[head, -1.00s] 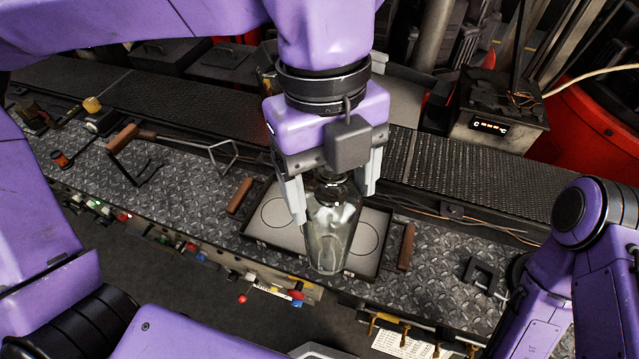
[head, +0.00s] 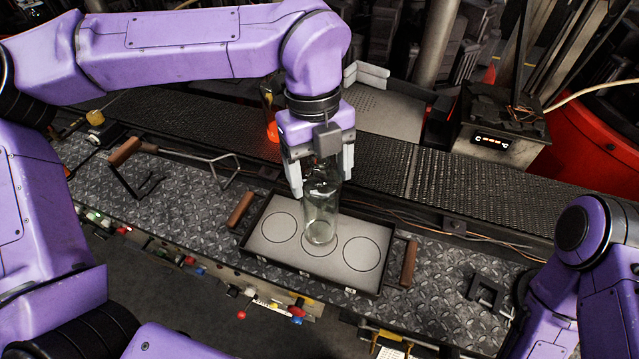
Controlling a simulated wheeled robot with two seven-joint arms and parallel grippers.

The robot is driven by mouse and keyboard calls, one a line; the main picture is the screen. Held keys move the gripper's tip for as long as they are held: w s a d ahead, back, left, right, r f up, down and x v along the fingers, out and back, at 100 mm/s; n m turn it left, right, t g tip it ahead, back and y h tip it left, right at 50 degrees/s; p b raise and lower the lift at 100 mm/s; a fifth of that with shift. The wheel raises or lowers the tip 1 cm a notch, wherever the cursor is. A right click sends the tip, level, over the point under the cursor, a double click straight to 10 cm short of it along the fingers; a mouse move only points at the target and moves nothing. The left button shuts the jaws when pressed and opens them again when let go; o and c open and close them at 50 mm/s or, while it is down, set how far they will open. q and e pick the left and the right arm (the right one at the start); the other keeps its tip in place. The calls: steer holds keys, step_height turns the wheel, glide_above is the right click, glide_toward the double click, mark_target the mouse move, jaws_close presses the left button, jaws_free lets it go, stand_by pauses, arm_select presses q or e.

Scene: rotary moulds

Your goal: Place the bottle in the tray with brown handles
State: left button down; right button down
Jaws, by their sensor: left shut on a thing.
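A clear glass bottle (head: 321,219) is upright over the middle circle of the tray (head: 262,257). The tray is shallow and grey with a dark rim, a row of 3 marked circles, and a brown handle at each end, left (head: 240,208) and right (head: 409,263). My left gripper (head: 318,185) is shut on the bottle's upper part from above. The bottle's base appears at the tray surface; I cannot tell whether it touches. My right arm shows at the right edge, but its gripper is not in view.
A conveyor (head: 385,172) runs behind the metal worktop (head: 190,205). A glowing orange piece (head: 273,131) is on it, left of my gripper. Wire tools with brown grips (head: 125,151) lie left of the tray. A black bracket (head: 489,292) lies to the right.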

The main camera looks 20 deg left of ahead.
arm_select(q)
steer(key=f+b, duration=0.1)
steer(key=f, duration=0.1)
steer(key=f+b, duration=0.1)
steer(key=f, duration=0.1)
steer(key=shift+w+a+b, duration=0.2)
steer(key=shift+w+b, duration=0.1)
steer(key=shift+w, duration=0.05)
steer(key=shift+r, duration=0.1)
steer(key=shift+s, duration=0.1)
jaws_free()
steer(key=shift+r, duration=0.2)
steer(key=r, duration=0.3)
steer(key=w+a+r, duration=0.1)
steer(key=r, duration=0.7)
steer(key=shift+w+a+r, duration=0.15)
steer(key=shift+w+r, duration=0.1)
